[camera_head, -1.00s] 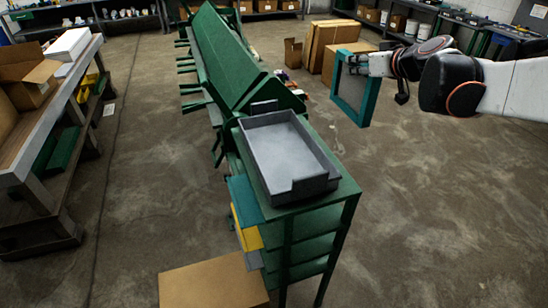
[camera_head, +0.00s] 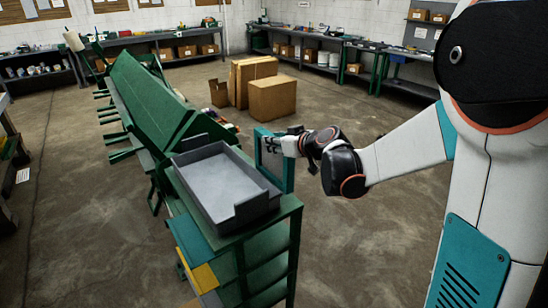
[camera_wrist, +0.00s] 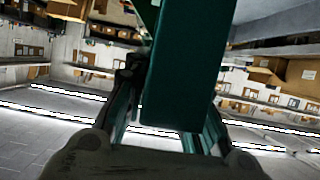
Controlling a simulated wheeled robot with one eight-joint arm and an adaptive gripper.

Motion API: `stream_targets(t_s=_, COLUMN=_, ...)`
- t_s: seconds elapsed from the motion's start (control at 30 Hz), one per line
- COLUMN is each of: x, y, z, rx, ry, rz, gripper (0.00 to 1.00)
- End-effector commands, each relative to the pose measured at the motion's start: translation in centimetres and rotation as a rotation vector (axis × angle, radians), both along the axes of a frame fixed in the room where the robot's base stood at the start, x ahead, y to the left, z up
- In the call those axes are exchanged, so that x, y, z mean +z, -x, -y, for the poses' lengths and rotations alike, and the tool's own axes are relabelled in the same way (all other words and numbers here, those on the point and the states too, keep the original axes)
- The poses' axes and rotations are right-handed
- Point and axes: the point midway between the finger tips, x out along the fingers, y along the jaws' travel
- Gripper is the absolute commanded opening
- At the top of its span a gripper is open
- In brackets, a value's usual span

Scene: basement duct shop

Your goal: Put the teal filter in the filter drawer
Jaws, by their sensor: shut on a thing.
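The teal filter (camera_head: 289,172) is a flat panel with a square teal frame, held upright. My gripper (camera_head: 272,146) is shut on it near its upper part. In the wrist view the filter's teal edge (camera_wrist: 185,70) stands between the fingers and fills the middle. The likely filter drawer is a grey open tray (camera_head: 215,180) with a notched front wall, empty, on top of a green stand (camera_head: 265,240). The filter shows just behind and right of the tray's right wall. I cannot tell how wide the gap between them is.
Teal, yellow and grey pieces (camera_head: 203,278) jut from the stand's left side. A long green machine (camera_head: 150,95) lies behind the tray. Cardboard boxes (camera_head: 272,98) stand on the floor beyond. The floor right of the stand is clear.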

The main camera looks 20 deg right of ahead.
Motion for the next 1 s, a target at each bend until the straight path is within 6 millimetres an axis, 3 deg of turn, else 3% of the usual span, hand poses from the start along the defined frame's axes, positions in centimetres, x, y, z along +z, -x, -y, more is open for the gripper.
stream_targets(t_s=0.17, x=-1.0, y=0.0, z=0.0, rx=0.0, ry=0.0, rz=0.0, gripper=0.0)
stream_targets(t_s=0.4, x=-4.1, y=0.0, z=0.0, rx=0.0, ry=0.0, rz=0.0, gripper=0.0)
stream_targets(t_s=0.8, x=-4.7, y=0.0, z=0.0, rx=0.0, ry=0.0, rz=0.0, gripper=0.0)
stream_targets(t_s=0.83, x=-4.6, y=0.0, z=0.0, rx=0.0, ry=0.0, rz=0.0, gripper=0.31)
stream_targets(t_s=0.9, x=-4.6, y=0.0, z=0.0, rx=0.0, ry=0.0, rz=0.0, gripper=0.44)
stream_targets(t_s=1.0, x=-4.6, y=0.0, z=0.0, rx=0.0, ry=0.0, rz=0.0, gripper=0.44)
